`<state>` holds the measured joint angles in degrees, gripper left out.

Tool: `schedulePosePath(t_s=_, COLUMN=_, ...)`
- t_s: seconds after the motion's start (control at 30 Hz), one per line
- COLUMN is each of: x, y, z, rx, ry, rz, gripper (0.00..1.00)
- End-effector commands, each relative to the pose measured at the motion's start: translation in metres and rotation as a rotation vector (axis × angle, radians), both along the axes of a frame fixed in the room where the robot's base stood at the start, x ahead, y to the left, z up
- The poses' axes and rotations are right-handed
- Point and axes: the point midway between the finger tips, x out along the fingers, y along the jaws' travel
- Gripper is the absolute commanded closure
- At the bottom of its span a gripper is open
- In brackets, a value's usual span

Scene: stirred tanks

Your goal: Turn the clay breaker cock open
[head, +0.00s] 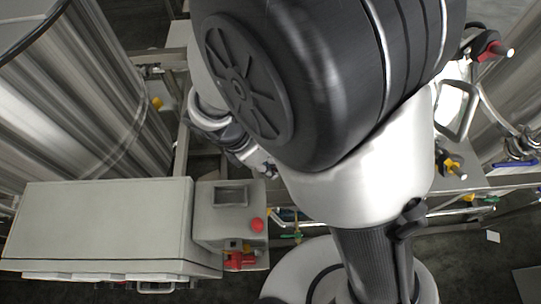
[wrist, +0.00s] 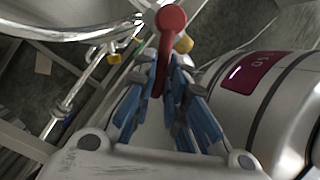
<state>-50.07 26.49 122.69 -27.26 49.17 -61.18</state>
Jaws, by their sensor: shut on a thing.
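The clay breaker cock shows in the wrist view as a clay-red lever handle (wrist: 172,20) with a rounded end. Its shank runs down between the blue-padded fingers of my gripper (wrist: 166,68). The fingers are closed on the shank from both sides, and the rounded end sticks out beyond the fingertips. The valve body of the cock is hidden, so I cannot tell how far it is turned. In the head view my arm covers the middle, and I cannot make out the held handle there.
The wrist view shows a silvery cylinder with a dark red panel (wrist: 250,82) close at right and pipework (wrist: 85,75) at left.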

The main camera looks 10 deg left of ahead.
Motion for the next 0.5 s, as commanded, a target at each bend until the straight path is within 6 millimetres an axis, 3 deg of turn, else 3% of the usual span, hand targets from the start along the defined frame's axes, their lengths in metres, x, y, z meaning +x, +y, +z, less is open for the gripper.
schedulePosePath(t_s=0.5, x=-0.0033, y=-0.0024, z=0.0006, rx=0.000, ry=-0.001, rz=0.068, gripper=1.00)
